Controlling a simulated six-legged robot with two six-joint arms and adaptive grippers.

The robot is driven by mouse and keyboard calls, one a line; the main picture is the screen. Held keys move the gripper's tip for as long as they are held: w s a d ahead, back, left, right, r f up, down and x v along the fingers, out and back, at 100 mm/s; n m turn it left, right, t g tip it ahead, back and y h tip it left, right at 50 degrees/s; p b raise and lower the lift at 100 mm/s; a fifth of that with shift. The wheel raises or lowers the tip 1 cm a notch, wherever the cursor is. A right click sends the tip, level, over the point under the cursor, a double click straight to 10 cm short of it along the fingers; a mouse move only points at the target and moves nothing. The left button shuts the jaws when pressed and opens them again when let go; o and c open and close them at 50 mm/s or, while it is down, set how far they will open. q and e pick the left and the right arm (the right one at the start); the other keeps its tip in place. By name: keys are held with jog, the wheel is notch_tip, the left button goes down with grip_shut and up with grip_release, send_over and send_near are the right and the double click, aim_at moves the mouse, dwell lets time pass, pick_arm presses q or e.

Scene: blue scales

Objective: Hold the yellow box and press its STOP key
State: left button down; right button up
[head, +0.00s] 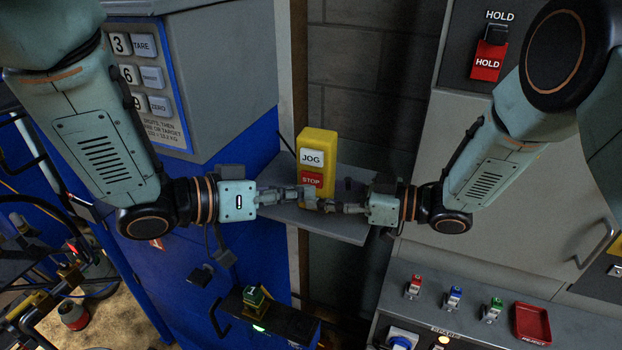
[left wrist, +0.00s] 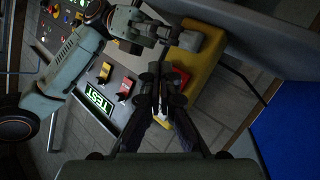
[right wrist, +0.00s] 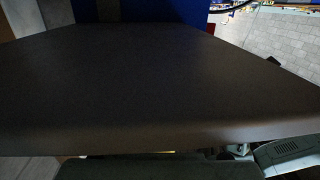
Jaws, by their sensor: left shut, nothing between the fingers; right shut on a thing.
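The yellow box (head: 329,150) stands upright at the grey shelf in the head view, with a white JOG key (head: 312,157) above a red STOP key (head: 311,180). My right gripper (head: 328,206) is shut on the lower end of the box, also seen in the left wrist view (left wrist: 170,34). My left gripper (head: 308,196) is shut and empty, its tips just at the lower edge of the STOP key. In the left wrist view its fingers (left wrist: 158,82) partly cover the red key (left wrist: 180,76); I cannot tell whether they touch it.
The grey shelf (head: 345,228) lies just below and behind both grippers; a dark flat surface (right wrist: 150,85) fills the right wrist view. The blue scales cabinet (head: 190,255) is at left. At lower right a grey panel has several coloured switches and a red tray (head: 532,323).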

jog(key=shift+f, duration=0.1)
pick_arm(q)
jog(key=s, duration=0.1)
jog(key=s+a, duration=0.1)
jog(key=s, duration=0.2)
jog(key=shift+s+a, duration=0.35)
dwell(0.7)
pick_arm(e)
jog(key=o, duration=1)
jog(key=shift+c, duration=0.2)
